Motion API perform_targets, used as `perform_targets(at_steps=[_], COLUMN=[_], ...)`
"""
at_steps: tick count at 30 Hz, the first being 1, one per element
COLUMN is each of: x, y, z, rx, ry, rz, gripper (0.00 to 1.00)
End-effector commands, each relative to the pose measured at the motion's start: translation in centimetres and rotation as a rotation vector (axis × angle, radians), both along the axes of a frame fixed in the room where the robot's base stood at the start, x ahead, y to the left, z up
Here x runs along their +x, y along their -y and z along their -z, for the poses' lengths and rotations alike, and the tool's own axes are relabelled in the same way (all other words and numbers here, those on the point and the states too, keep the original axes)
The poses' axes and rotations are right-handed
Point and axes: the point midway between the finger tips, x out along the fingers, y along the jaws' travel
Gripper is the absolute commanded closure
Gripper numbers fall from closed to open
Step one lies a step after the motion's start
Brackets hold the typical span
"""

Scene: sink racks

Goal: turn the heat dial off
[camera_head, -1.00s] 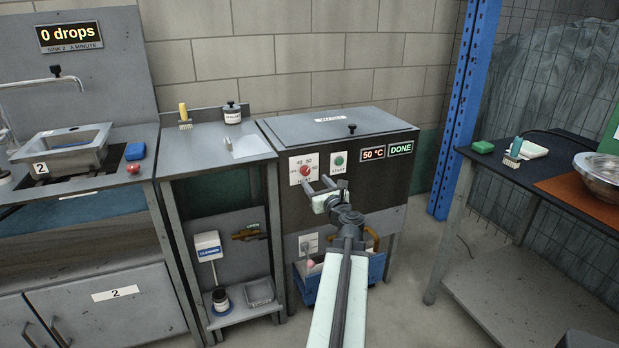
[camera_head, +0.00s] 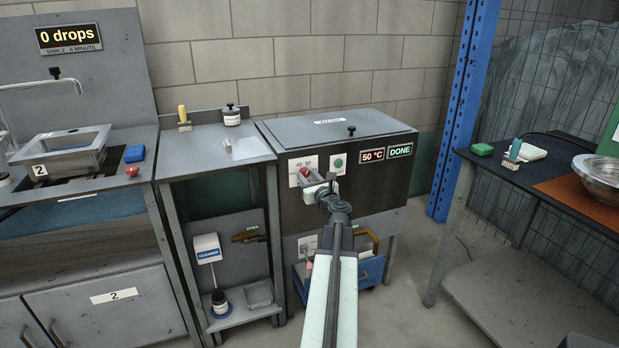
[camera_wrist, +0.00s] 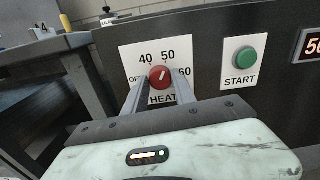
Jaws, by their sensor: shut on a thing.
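The red heat dial (camera_wrist: 159,76) sits on a white plate marked OFF, 40, 50, 60 and HEAT in the wrist view. Its pale pointer mark tilts up and slightly right, toward the 50. My gripper (camera_wrist: 157,80) has one finger on each side of the dial and is shut on it. In the head view my gripper (camera_head: 315,183) reaches the front panel of the grey machine (camera_head: 360,208) and partly covers the dial (camera_head: 304,173).
A green START button (camera_wrist: 244,56) is right of the dial. A blue crate (camera_head: 370,272) is under the machine. A bench (camera_head: 243,149) adjoins on the left.

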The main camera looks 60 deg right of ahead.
Motion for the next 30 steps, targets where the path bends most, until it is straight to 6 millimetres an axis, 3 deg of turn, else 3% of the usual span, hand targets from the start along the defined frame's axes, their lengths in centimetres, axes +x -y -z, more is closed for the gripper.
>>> perform_targets(at_steps=[11, 30], x=[-0.45, -0.39], y=[-0.08, -0.14], z=[0.1, 0.11], rx=[-0.143, -0.626], ry=[-0.108, -0.464], rz=[0.009, 0.007], gripper=[1.0, 1.0])
